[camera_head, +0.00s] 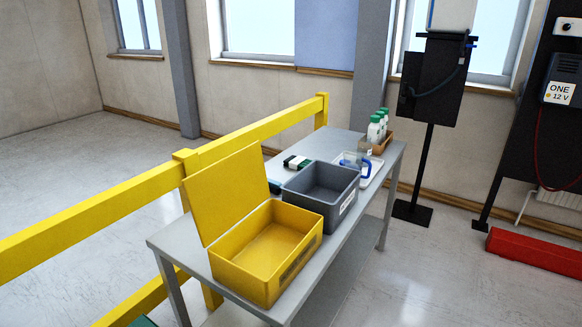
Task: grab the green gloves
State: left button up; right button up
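A small dark green and white bundle (297,162) lies on the grey table (180,243), behind the grey bin. It may be the green gloves, but it is too small to tell. A dark green object (274,187) shows partly between the yellow lid and the grey bin (305,197); most of it is hidden. Neither of my grippers is in view, and nothing on the table is being touched.
An open, empty yellow box (268,287) stands at the table's near end, its lid raised. Behind the bin are a white tray (374,180) with a blue item and a wooden crate (381,147) of bottles. A yellow rail (90,212) runs along the table's left side.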

aim_at(296, 162)
jog(key=i+l+z, duration=0.25)
jog(key=l+z, duration=0.2)
jog(key=i+l+z, duration=0.25)
jog(key=z, duration=0.15)
jog(key=i+l+z, duration=0.15)
jog(key=i+z, duration=0.3)
jog(key=i+l, duration=0.15)
jog(key=i, duration=0.3)
jog(key=i+l, duration=0.15)
jog(key=i, duration=0.25)
jog(key=i+u, duration=0.15)
jog(key=u, duration=0.3)
jog(key=i+u, duration=0.2)
jog(key=u, duration=0.25)
jog(key=i+l+u, duration=0.15)
jog(key=u, duration=0.35)
jog(key=i+j+u, duration=0.1)
jog(key=u, duration=0.4)
jog(key=i+u, duration=0.25)
jog(key=u, duration=0.25)
jog(key=i+u, duration=0.15)
jog(key=u, duration=0.35)
jog(key=i+l+u, duration=0.15)
jog(key=u, duration=0.35)
jog(key=i+l+u, duration=0.15)
jog(key=u, duration=0.35)
